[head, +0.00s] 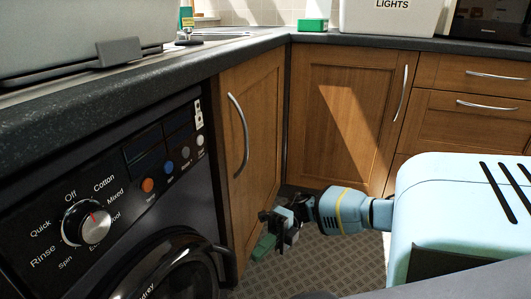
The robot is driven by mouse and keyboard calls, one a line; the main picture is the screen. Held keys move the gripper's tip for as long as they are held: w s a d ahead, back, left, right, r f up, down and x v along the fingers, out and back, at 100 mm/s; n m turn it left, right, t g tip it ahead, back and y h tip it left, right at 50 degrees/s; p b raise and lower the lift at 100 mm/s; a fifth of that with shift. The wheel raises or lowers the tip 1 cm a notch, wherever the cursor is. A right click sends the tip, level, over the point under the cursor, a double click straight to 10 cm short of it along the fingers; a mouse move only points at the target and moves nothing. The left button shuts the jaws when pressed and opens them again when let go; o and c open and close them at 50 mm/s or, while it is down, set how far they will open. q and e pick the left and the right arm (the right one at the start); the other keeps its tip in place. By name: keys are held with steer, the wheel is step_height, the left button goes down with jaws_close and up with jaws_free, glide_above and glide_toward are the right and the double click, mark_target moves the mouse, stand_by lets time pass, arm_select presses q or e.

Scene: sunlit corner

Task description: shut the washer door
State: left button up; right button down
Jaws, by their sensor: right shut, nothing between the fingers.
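The black washer (115,205) stands at the left under the counter, with its control panel and dial facing me. Its round dark door (185,268) shows only in its upper part at the bottom of the head view; the rest is cut off by the frame. I cannot tell for sure how far the door stands from the washer front. My right gripper (268,238) is to the right of the door, apart from it, in front of the wooden cabinet. It is shut and empty, pointing toward the lower left. My left gripper is not in view.
A wooden cabinet door (250,140) with a curved handle stands right beside the washer. More cabinets (345,110) and drawers (475,85) line the back. The dark counter (150,95) overhangs the washer. Patterned floor (330,265) shows below my right arm.

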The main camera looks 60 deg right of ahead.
steer(key=w+d+b, duration=0.4)
steer(key=w+d, duration=0.1)
steer(key=d, duration=0.3)
steer(key=shift+w+f, duration=0.15)
steer(key=shift+w, duration=0.15)
stand_by(0.3)
